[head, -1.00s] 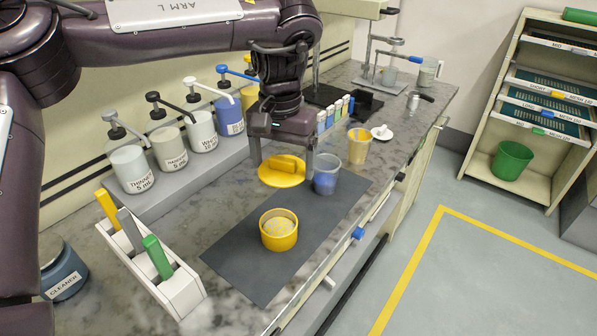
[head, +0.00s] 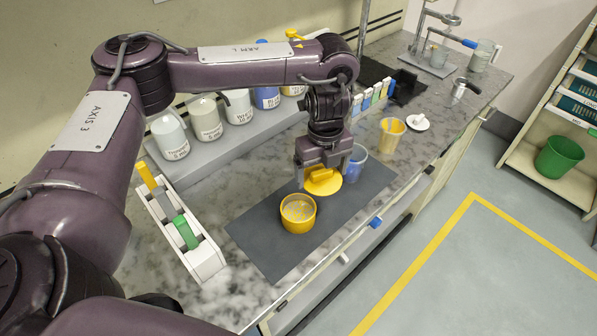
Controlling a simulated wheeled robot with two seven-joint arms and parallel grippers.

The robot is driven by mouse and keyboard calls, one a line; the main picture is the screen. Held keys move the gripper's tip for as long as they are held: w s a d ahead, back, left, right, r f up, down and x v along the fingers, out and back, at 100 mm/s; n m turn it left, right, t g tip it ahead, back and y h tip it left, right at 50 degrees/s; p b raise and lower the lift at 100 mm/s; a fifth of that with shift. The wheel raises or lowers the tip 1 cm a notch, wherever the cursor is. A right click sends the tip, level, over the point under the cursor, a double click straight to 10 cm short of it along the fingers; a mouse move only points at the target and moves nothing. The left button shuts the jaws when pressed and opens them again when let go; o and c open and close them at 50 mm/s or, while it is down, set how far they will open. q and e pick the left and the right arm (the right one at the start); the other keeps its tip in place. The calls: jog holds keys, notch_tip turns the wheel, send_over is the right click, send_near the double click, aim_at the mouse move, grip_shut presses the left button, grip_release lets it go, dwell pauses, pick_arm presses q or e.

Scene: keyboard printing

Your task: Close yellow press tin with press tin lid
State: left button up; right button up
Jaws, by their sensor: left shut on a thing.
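The yellow press tin (head: 298,214) stands open and upright on the dark mat (head: 268,250), with a pale, speckled inside showing. The yellow press tin lid (head: 324,186) is a round disc with a raised handle bar. My left gripper (head: 320,176) is shut on the lid's handle, behind and to the right of the tin. The lid is beside the tin, not on it; I cannot tell whether it still touches the mat. My right gripper is not in view.
A blue-filled cup (head: 355,163) stands close behind the lid, and a yellow cup (head: 391,135) farther right. A white rack (head: 205,257) with coloured handles is left of the mat. Several pump bottles (head: 207,121) line the back. The mat's front is clear.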

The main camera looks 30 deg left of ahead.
pick_arm(q)
jog(key=a+m+p, duration=0.1)
jog(key=m, duration=0.2)
jog(key=s+a+f+m+p, duration=0.1)
jog(key=m, duration=0.2)
jog(key=s+a+f+m+p, duration=0.1)
jog(key=m+p, duration=0.1)
jog(key=m, duration=0.2)
jog(key=shift+s, duration=0.15)
jog(key=m, duration=0.2)
jog(key=a+f+m+p, duration=0.1)
jog(key=shift+s+a+m, duration=0.15)
jog(key=shift+s+m, duration=0.25)
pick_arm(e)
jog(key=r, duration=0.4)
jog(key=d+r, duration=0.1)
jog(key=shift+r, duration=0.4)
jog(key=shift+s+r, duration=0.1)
pick_arm(q)
jog(key=shift+f+b, duration=2.1)
jog(key=shift+f, duration=0.45)
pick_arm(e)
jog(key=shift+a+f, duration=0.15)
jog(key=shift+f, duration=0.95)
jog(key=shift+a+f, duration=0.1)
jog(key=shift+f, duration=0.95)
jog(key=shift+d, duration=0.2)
